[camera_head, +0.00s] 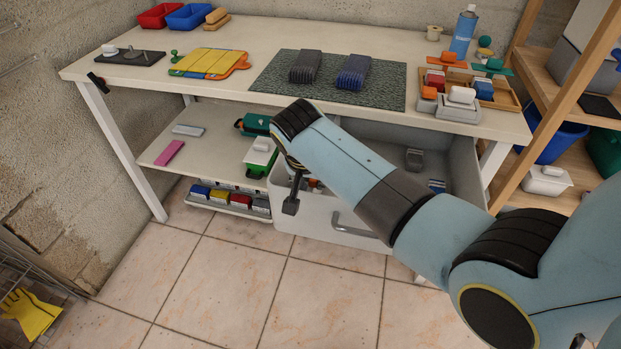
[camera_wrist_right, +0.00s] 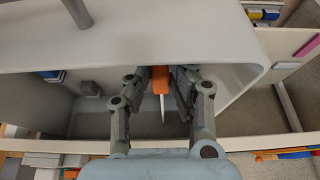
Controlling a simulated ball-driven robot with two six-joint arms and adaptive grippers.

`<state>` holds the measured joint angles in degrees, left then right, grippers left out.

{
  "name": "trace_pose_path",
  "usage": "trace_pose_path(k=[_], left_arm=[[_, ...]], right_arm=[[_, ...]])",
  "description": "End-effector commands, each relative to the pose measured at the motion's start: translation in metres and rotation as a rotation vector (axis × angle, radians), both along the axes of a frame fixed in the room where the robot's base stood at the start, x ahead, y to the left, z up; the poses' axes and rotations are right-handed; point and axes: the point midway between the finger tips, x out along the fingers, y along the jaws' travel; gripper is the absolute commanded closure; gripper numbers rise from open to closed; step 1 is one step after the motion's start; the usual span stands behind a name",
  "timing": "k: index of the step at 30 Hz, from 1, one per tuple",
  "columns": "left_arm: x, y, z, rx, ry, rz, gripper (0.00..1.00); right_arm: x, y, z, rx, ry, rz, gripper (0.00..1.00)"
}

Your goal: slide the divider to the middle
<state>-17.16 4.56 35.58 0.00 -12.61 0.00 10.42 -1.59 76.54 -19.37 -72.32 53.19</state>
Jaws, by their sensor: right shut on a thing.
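My right gripper (camera_head: 292,196) reaches down over the left part of the open drawer in the head view. In the wrist view, the right gripper (camera_wrist_right: 160,84) is shut on the orange tab of the divider (camera_wrist_right: 161,77). A thin white part of the divider runs down from the tab between the fingers. In the head view, my arm and gripper mostly hide the divider. The white drawer (camera_head: 325,218) is pulled out below the table. My left gripper is out of view.
A grey block (camera_head: 414,158) lies in the right part of the drawer, and it also shows in the wrist view (camera_wrist_right: 90,88). The drawer handle (camera_head: 353,228) sticks out in front. A shelf (camera_head: 200,150) with a pink block is on the left. The tiled floor in front is clear.

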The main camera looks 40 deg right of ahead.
Motion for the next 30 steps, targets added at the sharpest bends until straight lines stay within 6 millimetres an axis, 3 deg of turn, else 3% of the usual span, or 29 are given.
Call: trace_pose_path(k=[9,15,27,28,30], left_arm=[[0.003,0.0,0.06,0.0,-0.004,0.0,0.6],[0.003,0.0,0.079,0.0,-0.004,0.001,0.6],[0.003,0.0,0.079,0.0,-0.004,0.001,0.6],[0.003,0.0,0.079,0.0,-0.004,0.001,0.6],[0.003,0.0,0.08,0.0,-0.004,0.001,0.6]], right_arm=[[-0.064,-0.054,0.007,-0.006,0.01,-0.001,1.0],[-0.095,-0.08,0.003,-0.003,0.007,-0.001,1.0],[-0.102,-0.086,-0.001,-0.001,0.003,-0.001,1.0],[-0.102,-0.086,-0.001,-0.001,0.003,-0.001,0.79],[-0.102,-0.086,-0.001,-0.001,0.003,-0.001,0.7]])
